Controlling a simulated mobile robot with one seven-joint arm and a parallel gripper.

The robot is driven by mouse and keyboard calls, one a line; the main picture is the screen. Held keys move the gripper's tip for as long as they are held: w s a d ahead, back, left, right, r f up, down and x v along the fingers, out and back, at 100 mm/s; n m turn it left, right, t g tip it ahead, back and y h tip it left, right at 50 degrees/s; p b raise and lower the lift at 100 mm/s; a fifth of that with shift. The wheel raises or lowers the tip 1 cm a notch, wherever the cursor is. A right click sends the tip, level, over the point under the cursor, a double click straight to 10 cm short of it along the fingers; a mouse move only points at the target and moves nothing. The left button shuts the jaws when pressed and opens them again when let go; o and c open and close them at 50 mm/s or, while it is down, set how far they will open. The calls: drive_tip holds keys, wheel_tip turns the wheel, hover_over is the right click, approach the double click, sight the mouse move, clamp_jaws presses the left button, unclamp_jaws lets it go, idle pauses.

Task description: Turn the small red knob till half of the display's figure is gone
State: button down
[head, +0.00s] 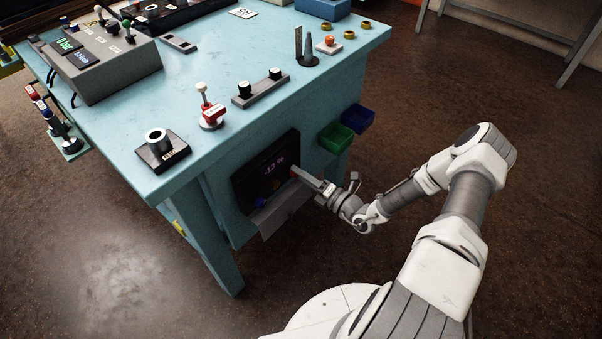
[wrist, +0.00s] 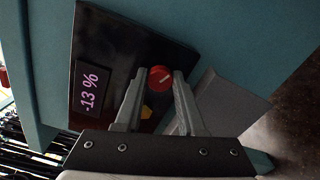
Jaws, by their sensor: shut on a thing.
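The small red knob (wrist: 160,79) sits on a dark panel (wrist: 115,45) on the table's side. A pale line on its face slants up to the right in the wrist view. My gripper (wrist: 160,74) is shut on the knob, one finger on each side. The display (wrist: 90,92) beside it reads "-13 %" in pink figures. In the head view the display figure (head: 274,166) shows on the panel, and the knob is mostly hidden by my fingertips (head: 297,172).
A blue knob (head: 260,202) is lower on the panel. A grey ledge (head: 282,209) juts out below. Green (head: 337,137) and blue (head: 358,118) bins hang to the right.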

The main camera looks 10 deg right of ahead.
drive_tip(key=shift+s+m, duration=0.1)
drive_tip(key=shift+m, duration=0.2)
idle(0.4)
drive_tip(key=c, duration=0.5)
unclamp_jaws()
drive_tip(key=p+v, duration=0.1)
drive_tip(key=v, duration=1.6)
drive_tip(key=shift+d+p, duration=0.15)
drive_tip(key=shift+p, duration=0.2)
drive_tip(key=shift+s, duration=0.1)
